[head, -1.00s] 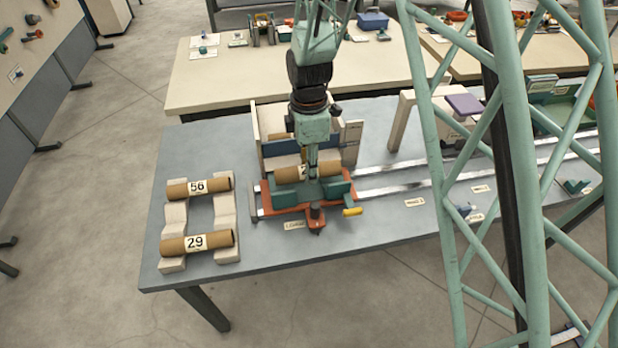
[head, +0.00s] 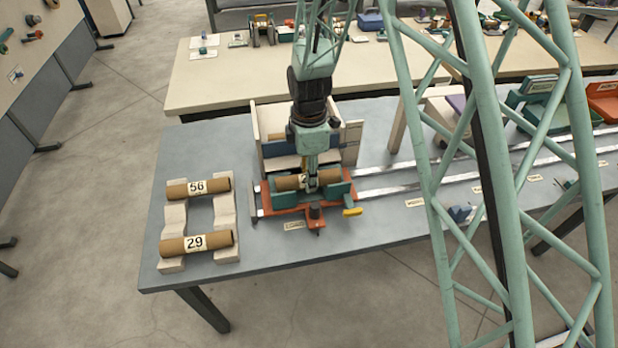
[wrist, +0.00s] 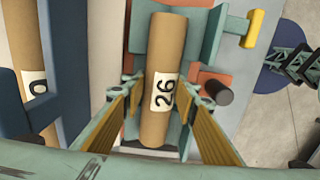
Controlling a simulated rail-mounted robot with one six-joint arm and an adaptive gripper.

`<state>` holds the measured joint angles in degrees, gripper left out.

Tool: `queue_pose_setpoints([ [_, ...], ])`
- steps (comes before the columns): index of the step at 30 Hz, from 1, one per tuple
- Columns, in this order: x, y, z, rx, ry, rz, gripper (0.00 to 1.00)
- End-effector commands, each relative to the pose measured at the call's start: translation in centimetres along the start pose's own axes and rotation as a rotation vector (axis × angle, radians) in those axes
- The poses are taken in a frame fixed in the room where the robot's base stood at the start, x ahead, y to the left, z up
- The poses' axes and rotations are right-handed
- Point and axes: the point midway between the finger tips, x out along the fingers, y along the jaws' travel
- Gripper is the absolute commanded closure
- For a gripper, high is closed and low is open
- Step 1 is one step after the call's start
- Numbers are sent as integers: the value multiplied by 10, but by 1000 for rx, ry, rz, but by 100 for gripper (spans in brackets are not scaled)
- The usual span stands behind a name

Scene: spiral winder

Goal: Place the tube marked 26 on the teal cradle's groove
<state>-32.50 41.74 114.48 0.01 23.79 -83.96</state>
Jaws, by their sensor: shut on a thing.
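The brown cardboard tube marked 26 (wrist: 168,52) lies lengthwise over the teal cradle (wrist: 205,32) in the wrist view, its label facing up. In the head view the tube (head: 289,183) lies along the teal cradle (head: 284,200), which sits on an orange carriage (head: 298,214). My gripper (wrist: 154,98) has its two yellow-padded fingers on either side of the tube near its label, shut on it. The tube looks low in the cradle, but whether it touches the groove is hidden. In the head view my gripper (head: 311,184) covers part of the tube.
Tubes marked 56 (head: 210,187) and 29 (head: 208,243) rest on a pale rack (head: 228,218) at the left. A bin with a blue front (head: 281,147) stands just behind the cradle, holding another tube (wrist: 30,50). Metal rails (head: 400,185) run right. A yellow handle (head: 352,212) sticks out.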

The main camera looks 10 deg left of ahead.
Motion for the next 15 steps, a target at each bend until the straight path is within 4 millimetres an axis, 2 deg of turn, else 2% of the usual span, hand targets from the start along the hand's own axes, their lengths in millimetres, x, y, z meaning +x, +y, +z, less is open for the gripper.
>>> queue_pose_setpoints([
  [10, 3, 0, 0, 0, 0, 0, 83],
  [11, 3, 0, 0, 0, 0, 0, 71],
  [12, 3, 0, 0, 0, 0, 0, 68],
  [15, 2, 0, 0, 0, 0, 0, 67],
])
